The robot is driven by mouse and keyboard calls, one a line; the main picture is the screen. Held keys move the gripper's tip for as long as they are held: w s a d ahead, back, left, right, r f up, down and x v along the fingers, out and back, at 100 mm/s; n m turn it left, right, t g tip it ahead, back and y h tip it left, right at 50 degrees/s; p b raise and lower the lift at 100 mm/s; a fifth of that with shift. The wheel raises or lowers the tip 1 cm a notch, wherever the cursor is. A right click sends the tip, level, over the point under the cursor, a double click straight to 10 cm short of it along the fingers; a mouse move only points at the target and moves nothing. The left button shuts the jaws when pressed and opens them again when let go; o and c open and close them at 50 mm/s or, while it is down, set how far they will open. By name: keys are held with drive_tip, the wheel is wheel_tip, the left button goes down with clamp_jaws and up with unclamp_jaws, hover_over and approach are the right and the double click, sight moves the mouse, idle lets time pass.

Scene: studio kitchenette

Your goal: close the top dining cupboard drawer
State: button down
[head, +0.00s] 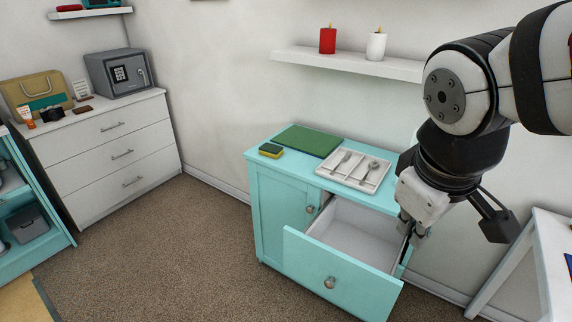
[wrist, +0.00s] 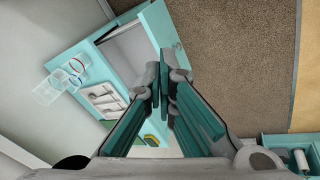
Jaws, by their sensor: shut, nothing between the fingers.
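The teal dining cupboard (head: 268,205) stands against the wall in the head view. Its top drawer (head: 310,262) is pulled well out, showing an empty white inside. The drawer front has a round knob (head: 330,283). My gripper (head: 414,238) is shut and empty, at the right side of the open drawer, pointing down. I cannot tell whether it touches the drawer's side. In the wrist view the shut fingers (wrist: 165,66) appear in front of the open drawer (wrist: 165,28). The cupboard's right side is partly hidden by my arm in the head view.
A cutlery tray (head: 355,168), a green board (head: 307,141) and a sponge (head: 271,150) lie on the cupboard top. Clear glasses (wrist: 58,86) stand there too. A wall shelf (head: 345,63) holds two candles. A white table (head: 552,250) is at right. Carpet before the drawer is clear.

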drive_tip(key=w+a+f+n+h+b, duration=0.1)
drive_tip(key=w+a+f+n+b, duration=0.35)
drive_tip(key=w+f+n, duration=1)
drive_tip(key=w+a+f+n, duration=0.4)
drive_tip(key=w+a+f, duration=0.2)
drive_tip(key=a+f, duration=0.15)
drive_tip(key=n+g+y+b, duration=0.1)
drive_tip(key=n+b, duration=0.1)
drive_tip(key=n, duration=0.3)
approach(298, 257)
drive_tip(key=s+f, duration=0.3)
drive_tip(key=f, duration=0.2)
drive_tip(key=shift+w+d, duration=0.5)
drive_tip(key=shift+d, duration=0.15)
drive_tip(key=shift+w+m, duration=0.1)
drive_tip(key=shift+m, duration=0.15)
